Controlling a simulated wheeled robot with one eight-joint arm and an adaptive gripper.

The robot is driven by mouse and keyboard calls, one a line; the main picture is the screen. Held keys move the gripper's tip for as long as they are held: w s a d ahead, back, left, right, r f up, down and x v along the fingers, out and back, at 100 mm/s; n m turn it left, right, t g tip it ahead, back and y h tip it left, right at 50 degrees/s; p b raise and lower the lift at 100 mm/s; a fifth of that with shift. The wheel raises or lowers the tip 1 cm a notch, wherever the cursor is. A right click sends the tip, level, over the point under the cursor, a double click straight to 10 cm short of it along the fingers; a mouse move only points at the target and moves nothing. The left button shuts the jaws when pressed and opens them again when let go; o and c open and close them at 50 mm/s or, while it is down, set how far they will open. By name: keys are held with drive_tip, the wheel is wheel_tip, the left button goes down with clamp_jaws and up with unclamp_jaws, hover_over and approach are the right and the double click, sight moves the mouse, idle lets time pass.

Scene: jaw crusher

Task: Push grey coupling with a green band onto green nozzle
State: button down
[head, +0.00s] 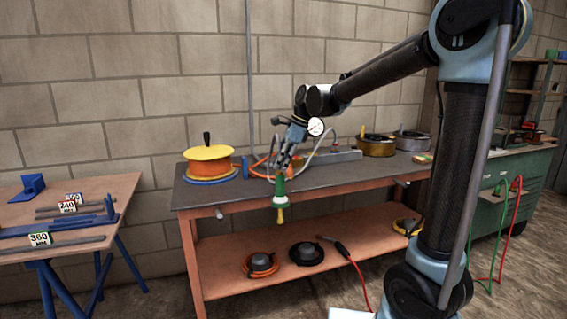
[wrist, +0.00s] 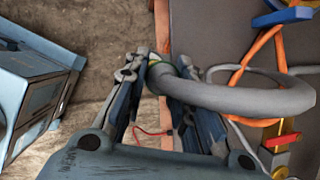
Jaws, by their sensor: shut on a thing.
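My gripper (head: 284,162) points down over the front edge of the workbench. It also shows in the wrist view (wrist: 157,74), its fingers closed around the end of a thick grey hose (wrist: 245,98). The grey coupling (wrist: 163,71) is between the fingers and partly hidden by them, with a bit of green at its tip. In the head view the green nozzle (head: 280,187) stands right under my fingertips, with a pale ring and a yellow lower end below it. I cannot tell whether coupling and nozzle touch; the wrist view does not show the nozzle clearly.
The workbench (head: 237,195) holds an orange reel with a yellow top (head: 208,161), an orange hose (head: 262,165), a grey socket box (head: 338,156) and a brass-coloured reel (head: 377,146). A side table (head: 120,190) stands at left, a green cabinet (head: 517,185) at right.

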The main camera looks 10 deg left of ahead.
drive_tip(key=c, duration=1.2)
unclamp_jaws()
drive_tip(key=shift+c, duration=0.2)
drive_tip(key=v, duration=1.2)
drive_tip(key=s+d+f+n+t+h, duration=0.1)
drive_tip(key=s+d+f+n, duration=0.35)
drive_tip(key=d, duration=0.65)
drive_tip(key=s+d+f+n+t+h, duration=0.1)
drive_tip(key=s+d+f+n, duration=0.2)
drive_tip(key=s+d+f, duration=0.55)
drive_tip(key=s+d+f+n+h, duration=0.1)
drive_tip(key=s+d+f+n, duration=0.2)
drive_tip(key=s+d+f, duration=0.2)
drive_tip(key=s+d+f+n+h, duration=0.1)
drive_tip(key=s+d+f+n, duration=0.3)
drive_tip(key=d+f, duration=0.5)
drive_tip(key=shift+s+d+f+t+h, duration=0.3)
drive_tip(key=shift+s+d+f+t, duration=0.1)
drive_tip(key=shift+s+d, duration=0.65)
